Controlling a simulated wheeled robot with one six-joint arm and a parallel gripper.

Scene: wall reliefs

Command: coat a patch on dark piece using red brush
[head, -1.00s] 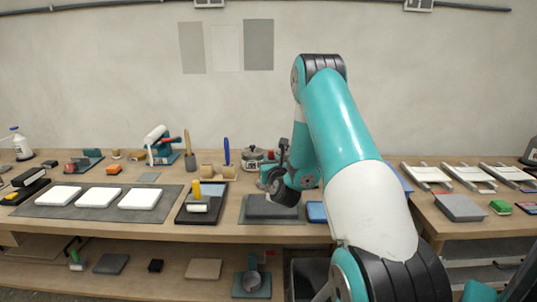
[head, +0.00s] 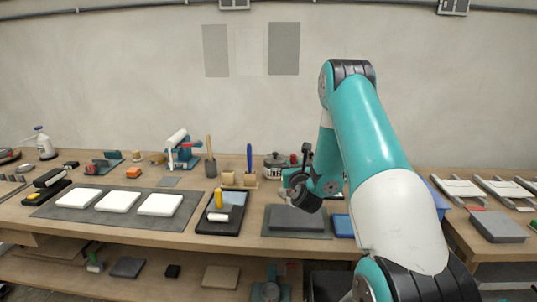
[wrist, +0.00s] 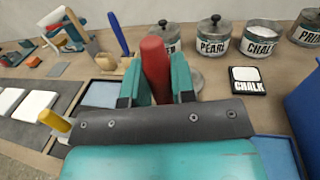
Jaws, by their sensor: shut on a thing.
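My gripper (wrist: 156,82) is shut on the red brush (wrist: 154,56); its red handle stands up between the two teal fingers in the wrist view. The bristle end is hidden behind my own wrist parts. In the head view my gripper (head: 306,190) is just above the dark piece (head: 297,220), a dark grey slab lying on a grey-green mat (head: 270,231). Whether the bristles touch the slab cannot be told. No coated patch can be made out on the part of the slab that shows.
Labelled jars stand behind, including PEARL (wrist: 214,38) and CHALK (wrist: 262,38), with a CHALK card (wrist: 247,80) before them. A black tray with a yellow-handled roller (head: 218,206) lies left of the slab. White tiles (head: 118,201) lie farther left. A blue tray (head: 342,226) is close right.

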